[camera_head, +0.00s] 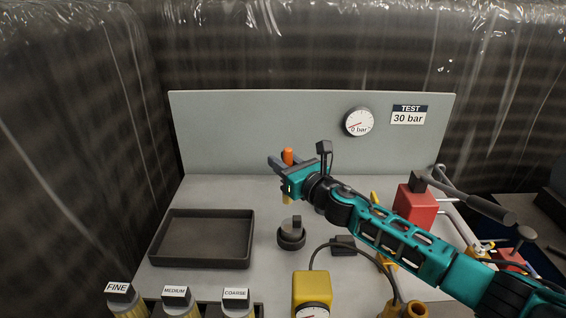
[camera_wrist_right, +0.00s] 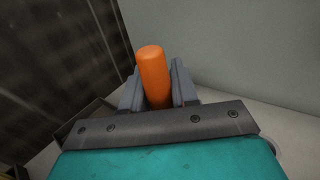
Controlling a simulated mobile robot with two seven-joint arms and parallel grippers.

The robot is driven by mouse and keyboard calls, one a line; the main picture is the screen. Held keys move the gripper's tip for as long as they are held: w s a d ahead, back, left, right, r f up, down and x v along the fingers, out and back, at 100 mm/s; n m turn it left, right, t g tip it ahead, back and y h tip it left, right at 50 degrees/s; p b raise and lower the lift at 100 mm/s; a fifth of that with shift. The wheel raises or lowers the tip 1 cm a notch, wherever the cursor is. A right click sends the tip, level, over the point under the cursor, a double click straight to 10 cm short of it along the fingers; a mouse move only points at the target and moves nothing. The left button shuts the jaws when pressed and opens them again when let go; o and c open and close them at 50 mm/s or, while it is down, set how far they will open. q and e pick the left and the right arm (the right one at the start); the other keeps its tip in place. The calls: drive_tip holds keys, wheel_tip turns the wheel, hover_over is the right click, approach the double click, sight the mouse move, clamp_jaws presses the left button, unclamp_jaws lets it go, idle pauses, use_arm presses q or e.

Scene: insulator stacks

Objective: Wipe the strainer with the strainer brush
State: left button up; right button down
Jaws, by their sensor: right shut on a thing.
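My right gripper (camera_head: 279,162) is shut on an upright orange handle (camera_head: 288,155), which I take to be the strainer brush. The handle also shows between the fingers in the right wrist view (camera_wrist_right: 154,75). A small yellowish part shows below the gripper in the head view; I cannot tell whether it belongs to the brush. The gripper is above the bench, behind a dark round fitting with a knob (camera_head: 291,236). I cannot clearly tell which thing is the strainer. Dark-capped yellowish cylinders labelled FINE (camera_head: 124,296), MEDIUM and COARSE stand along the front edge. My left gripper is out of view.
An empty dark tray (camera_head: 250,250) lies on the left of the bench. A yellow gauge box (camera_head: 311,288) stands at the front, and a red block (camera_head: 415,204) at the right. A grey back panel (camera_head: 260,125) bears a dial and a "TEST 30 bar" sign.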

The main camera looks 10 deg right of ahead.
sight(291, 153)
drive_tip(key=shift+r, duration=0.5)
drive_tip(key=shift+r, duration=1.5)
drive_tip(key=shift+d, duration=0.1)
